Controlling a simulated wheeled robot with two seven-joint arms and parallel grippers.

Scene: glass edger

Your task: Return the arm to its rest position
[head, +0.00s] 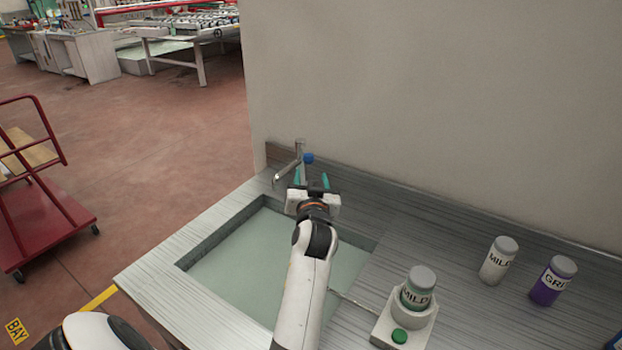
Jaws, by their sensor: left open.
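My left gripper (311,180) is at the back of the sink, at the end of my white arm that reaches in from the bottom of the head view. Its two teal fingertips are apart, and I see nothing held between them. Just beyond it stands a metal tap (289,168) with a blue knob (308,158). The fingertips look close to the tap, but I cannot tell whether they touch it. My right gripper is not in view.
The sink basin (225,262) is set in a grey counter against a wall (430,100). A jar (418,289) sits in a white device with a green button (399,336). A white bottle (497,262) and purple bottle (553,281) stand right. A red cart (45,225) is left.

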